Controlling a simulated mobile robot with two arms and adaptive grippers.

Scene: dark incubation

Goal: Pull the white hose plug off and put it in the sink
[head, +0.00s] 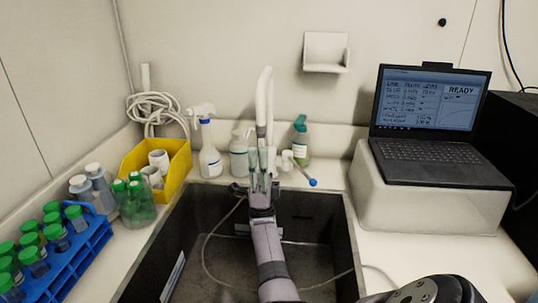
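My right gripper (262,155) is at the back edge of the sink (333,215), fingers pointing up and away, in front of the lower part of the white faucet (265,90). Its fingertips show slightly apart, with something pale between or behind them. I cannot tell whether they touch it. The white hose plug cannot be made out clearly; the fingers cover the faucet's lower end. A thin pale hose (206,262) loops through the dark sink and over its right rim. My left gripper is not in view.
A faucet lever with a blue tip (313,182) sticks out right of the gripper. Spray bottles (210,160) stand behind the sink. A yellow bin (178,160), green-capped bottles (136,205) and a blue tube rack (85,250) are left. A laptop (430,150) stands on a white box (410,208) right.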

